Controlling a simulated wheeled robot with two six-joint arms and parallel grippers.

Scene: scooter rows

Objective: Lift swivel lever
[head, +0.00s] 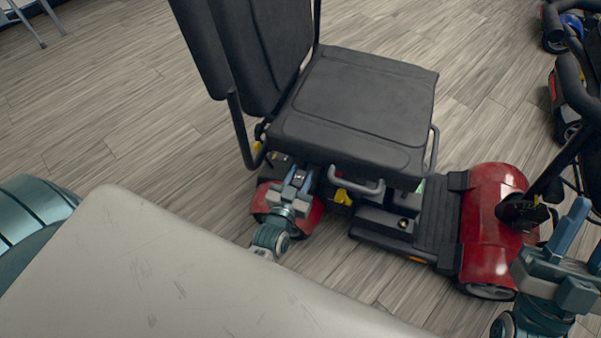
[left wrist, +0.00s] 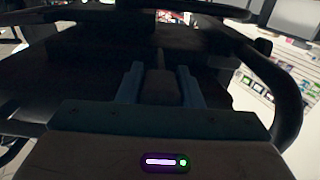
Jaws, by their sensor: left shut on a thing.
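The red scooter has a black seat (head: 355,105) with a tall backrest (head: 250,50). My left gripper (head: 300,178) reaches in under the near edge of the seat. In the left wrist view, its two fingers (left wrist: 160,85) are closed on the swivel lever (left wrist: 160,91), a dark, blunt bar under the seat. The seat hides most of the lever in the head view. My right gripper (head: 582,238) is at the lower right, near the scooter's red front; its fingers stand apart with nothing between them.
A grey armrest loop (head: 367,189) and a yellow part (head: 343,196) are right of my left gripper. The red front cover (head: 493,210) and tiller (head: 550,180) stand at right. Another scooter (head: 567,100) is at far right.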

